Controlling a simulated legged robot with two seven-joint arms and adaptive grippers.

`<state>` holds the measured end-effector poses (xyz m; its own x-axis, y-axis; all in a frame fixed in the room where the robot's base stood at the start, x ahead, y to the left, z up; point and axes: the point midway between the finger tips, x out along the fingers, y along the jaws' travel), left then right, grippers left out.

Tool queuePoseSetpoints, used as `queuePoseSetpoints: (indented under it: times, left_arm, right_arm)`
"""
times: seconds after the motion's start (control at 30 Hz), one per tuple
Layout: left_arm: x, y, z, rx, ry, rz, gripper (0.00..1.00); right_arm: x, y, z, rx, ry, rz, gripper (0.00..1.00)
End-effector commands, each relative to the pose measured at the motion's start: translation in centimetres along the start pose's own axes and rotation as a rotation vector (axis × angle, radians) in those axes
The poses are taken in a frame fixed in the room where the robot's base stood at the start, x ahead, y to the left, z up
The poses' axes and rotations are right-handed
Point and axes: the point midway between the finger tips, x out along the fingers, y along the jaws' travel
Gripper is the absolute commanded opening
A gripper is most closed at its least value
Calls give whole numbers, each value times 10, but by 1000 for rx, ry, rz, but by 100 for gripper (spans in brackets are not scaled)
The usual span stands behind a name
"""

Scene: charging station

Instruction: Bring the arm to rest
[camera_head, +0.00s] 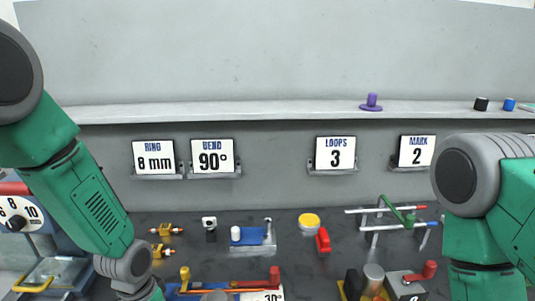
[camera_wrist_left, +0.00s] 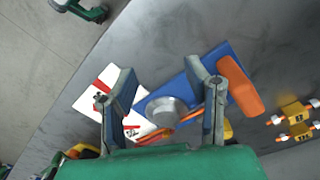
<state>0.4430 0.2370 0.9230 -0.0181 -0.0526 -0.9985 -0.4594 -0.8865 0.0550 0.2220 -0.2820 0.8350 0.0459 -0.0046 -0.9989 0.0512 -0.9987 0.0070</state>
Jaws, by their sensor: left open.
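My left arm (camera_head: 88,200) is green and grey. It comes in from the left in the head view and runs down to the bottom edge, where its gripper is cut off. In the left wrist view the left gripper (camera_wrist_left: 160,82) is open, its two fingers spread apart. No object shows held between them. Beyond the fingers lie a blue base with a grey round knob (camera_wrist_left: 167,112) and an orange block (camera_wrist_left: 240,86). I cannot tell whether the fingers touch them. My right arm (camera_head: 485,205) stands at the right edge of the head view; its gripper is out of view.
The dark bench holds a blue tool with an orange rod (camera_head: 228,290), a red part (camera_head: 323,241), a yellow disc (camera_head: 309,222) and a rod rack (camera_head: 392,227). Signs (camera_head: 213,156) line the back wall below a shelf (camera_head: 250,110). A dial box (camera_head: 20,213) stands at left.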

Motion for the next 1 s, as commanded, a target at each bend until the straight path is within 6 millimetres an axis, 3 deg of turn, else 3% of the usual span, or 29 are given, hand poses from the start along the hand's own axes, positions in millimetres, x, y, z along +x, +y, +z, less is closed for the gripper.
queuePoseSetpoints:
  times: [0.27, 0.4, 0.67, 0.73, 1.0]
  left_arm:
    - [61, 26, 85, -181, 0, 33, 43]
    - [86, 42, 146, -311, -5, 26, 43]
    - [93, 64, 256, -525, -16, -48, 43]
    - [115, 59, 245, -509, 7, -52, 43]
    - [175, 55, 232, -463, 29, -63, 43]
  right_arm:
    - [0, 0, 1, 0, -1, 0, 40]
    - [0, 0, 1, 0, -1, 0, 40]
    - [0, 0, 0, 0, -1, 0, 40]
    - [22, 0, 1, 0, 1, 0, 40]
    - [85, -1, 5, 0, -1, 0, 40]
